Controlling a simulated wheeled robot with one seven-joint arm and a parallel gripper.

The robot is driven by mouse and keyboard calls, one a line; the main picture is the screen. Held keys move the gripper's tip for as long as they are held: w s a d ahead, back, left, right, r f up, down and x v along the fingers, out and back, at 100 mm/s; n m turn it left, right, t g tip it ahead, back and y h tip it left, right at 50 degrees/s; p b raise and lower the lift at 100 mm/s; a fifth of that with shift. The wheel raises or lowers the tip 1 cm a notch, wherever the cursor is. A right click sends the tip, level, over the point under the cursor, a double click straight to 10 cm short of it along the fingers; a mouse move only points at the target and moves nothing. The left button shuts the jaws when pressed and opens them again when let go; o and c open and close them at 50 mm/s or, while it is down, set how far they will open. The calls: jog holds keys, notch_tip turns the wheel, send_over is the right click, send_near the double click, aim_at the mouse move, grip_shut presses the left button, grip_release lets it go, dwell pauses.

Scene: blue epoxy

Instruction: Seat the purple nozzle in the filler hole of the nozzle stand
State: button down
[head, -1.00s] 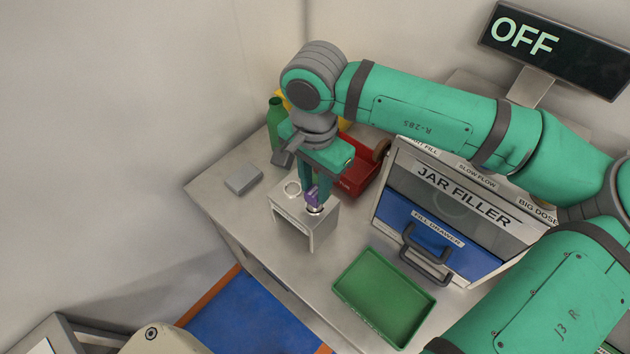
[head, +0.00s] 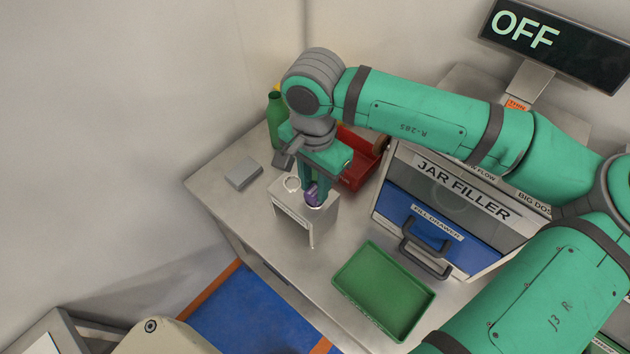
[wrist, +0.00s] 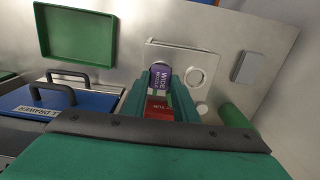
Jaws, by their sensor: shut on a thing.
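The purple nozzle (head: 312,196) is upright between the fingers of my gripper (head: 317,186), which is shut on it. Its side reads "WIDE NOZZLE" in the wrist view (wrist: 161,76). The pale nozzle stand (head: 296,222) has two ringed openings on top. The nozzle's lower end is at the front-right opening, with a light rim showing around its base; I cannot tell how deep it sits. The other opening (head: 292,184) is empty and shows as a ring in the wrist view (wrist: 195,77). My fingers (wrist: 160,95) reach down beside the nozzle.
The jar filler (head: 447,205) with its blue drawer and dark handles stands right of the stand. A red bin (head: 357,178) and green bottle (head: 276,113) are behind. A grey block (head: 243,172) lies left, a green tray (head: 383,292) front right. The display (head: 560,45) reads OFF.

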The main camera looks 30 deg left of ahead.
jog(key=c, duration=1.3)
grip_release()
jog(key=shift+c, duration=0.2)
jog(key=shift+r, duration=2.5)
notch_tip(320, 180, up, 11)
